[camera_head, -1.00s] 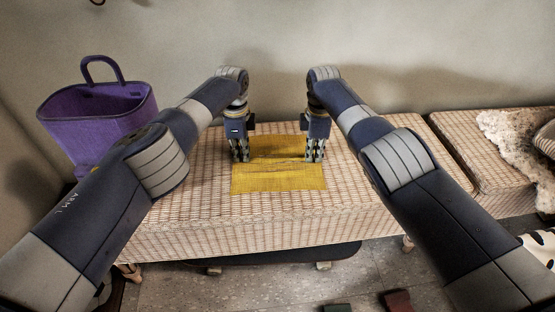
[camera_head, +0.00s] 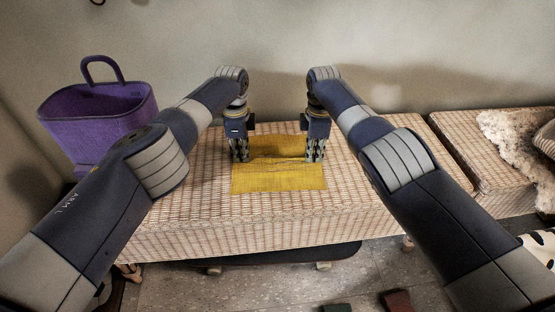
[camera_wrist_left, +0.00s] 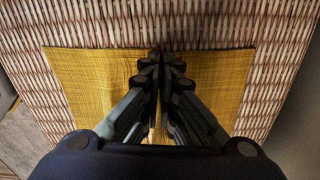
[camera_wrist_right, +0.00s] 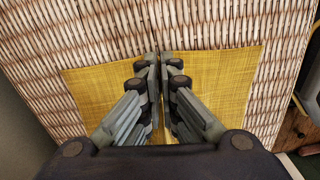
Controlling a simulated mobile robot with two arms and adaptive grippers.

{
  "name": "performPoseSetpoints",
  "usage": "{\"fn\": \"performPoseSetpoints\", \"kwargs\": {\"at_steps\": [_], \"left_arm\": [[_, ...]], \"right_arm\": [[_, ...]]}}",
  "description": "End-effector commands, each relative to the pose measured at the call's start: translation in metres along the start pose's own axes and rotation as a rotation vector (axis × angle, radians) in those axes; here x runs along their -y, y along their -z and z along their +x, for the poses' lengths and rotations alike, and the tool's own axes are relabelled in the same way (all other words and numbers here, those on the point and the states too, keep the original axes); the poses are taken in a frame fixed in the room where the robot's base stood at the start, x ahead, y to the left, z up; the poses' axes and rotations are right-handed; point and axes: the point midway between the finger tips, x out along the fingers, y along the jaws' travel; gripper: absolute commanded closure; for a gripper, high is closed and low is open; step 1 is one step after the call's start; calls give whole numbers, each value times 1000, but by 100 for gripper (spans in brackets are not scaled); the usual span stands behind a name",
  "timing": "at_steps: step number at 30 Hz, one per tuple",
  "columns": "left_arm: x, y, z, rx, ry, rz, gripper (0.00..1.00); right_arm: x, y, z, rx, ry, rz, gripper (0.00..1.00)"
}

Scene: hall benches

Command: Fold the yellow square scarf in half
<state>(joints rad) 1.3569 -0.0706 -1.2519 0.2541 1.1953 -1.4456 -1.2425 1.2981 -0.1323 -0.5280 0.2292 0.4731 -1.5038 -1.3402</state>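The yellow scarf (camera_head: 278,178) lies on the woven bench, spread fairly flat, with a ridge running across it between my grippers. My left gripper (camera_head: 240,159) is at the middle of its left edge. In the left wrist view the left fingers (camera_wrist_left: 158,60) are together at the scarf's edge (camera_wrist_left: 90,80), pinching it. My right gripper (camera_head: 315,159) is at the middle of the right edge. In the right wrist view its fingers (camera_wrist_right: 158,60) are also together on the scarf's edge (camera_wrist_right: 220,80). The cloth between the fingertips is mostly hidden.
The woven bench (camera_head: 190,205) has free room around the scarf. A purple bag (camera_head: 98,118) stands at the left. A second woven bench (camera_head: 465,160) with a fluffy cream throw (camera_head: 515,145) is at the right. A wall (camera_head: 400,60) stands close behind.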

Motion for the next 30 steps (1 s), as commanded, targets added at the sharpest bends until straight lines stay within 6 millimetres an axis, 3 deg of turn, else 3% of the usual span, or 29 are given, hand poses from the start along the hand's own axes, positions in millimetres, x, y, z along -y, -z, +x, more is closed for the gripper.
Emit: {"fn": "performPoseSetpoints", "kwargs": {"at_steps": [8, 21, 30], "left_arm": [[0, -1, -9, 2, -1, -1, 100], [0, 0, -42, 1, 0, 0, 100], [0, 0, -45, 0, 0, 0, 100]], "right_arm": [[0, -1, -9, 1, 1, 1, 100], [0, 0, -42, 0, 0, 0, 100], [0, 0, -45, 0, 0, 0, 100]]}}
